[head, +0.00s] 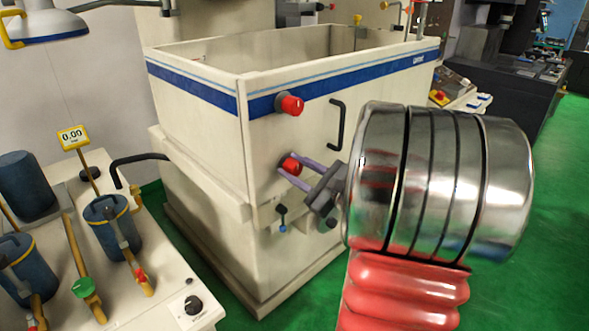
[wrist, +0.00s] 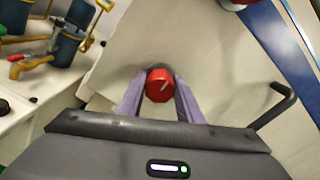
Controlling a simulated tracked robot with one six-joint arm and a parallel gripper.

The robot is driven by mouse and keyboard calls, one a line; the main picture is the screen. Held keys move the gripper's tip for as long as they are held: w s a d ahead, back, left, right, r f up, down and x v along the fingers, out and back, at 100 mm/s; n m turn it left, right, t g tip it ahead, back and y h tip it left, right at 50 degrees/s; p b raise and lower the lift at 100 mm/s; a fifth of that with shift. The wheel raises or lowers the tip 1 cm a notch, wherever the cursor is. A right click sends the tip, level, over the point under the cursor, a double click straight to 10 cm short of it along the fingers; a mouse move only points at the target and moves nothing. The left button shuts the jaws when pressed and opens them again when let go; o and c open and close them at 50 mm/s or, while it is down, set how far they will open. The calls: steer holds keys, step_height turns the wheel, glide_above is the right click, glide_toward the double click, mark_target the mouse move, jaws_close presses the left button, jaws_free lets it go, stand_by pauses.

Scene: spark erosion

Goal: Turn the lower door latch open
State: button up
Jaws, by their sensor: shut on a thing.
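The lower door latch (head: 291,165) is a red knob on the cream machine's front, low on the door near its left edge. In the wrist view the gripper (wrist: 159,92) is shut on the latch, one finger at each side. The upper latch (head: 290,104), also red, sits above it. The back of the lower knob is hidden.
A black door handle (head: 337,124) stands to the right of the latches. Below the lower latch are a small blue-tipped valve (head: 282,218) and a black knob (head: 331,223). A bench (head: 150,300) with blue canisters stands at left. Green floor is clear at right.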

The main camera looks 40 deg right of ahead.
steer(key=shift+f+m, duration=0.25)
steer(key=shift+m, duration=0.25)
steer(key=o, duration=1)
steer(key=shift+r, duration=0.15)
steer(key=shift+o, duration=0.2)
steer(key=shift+s, duration=0.1)
steer(key=s, duration=1.3)
steer(key=shift+s+d, duration=0.2)
steer(key=shift+s, duration=0.1)
steer(key=shift+w+a, duration=0.1)
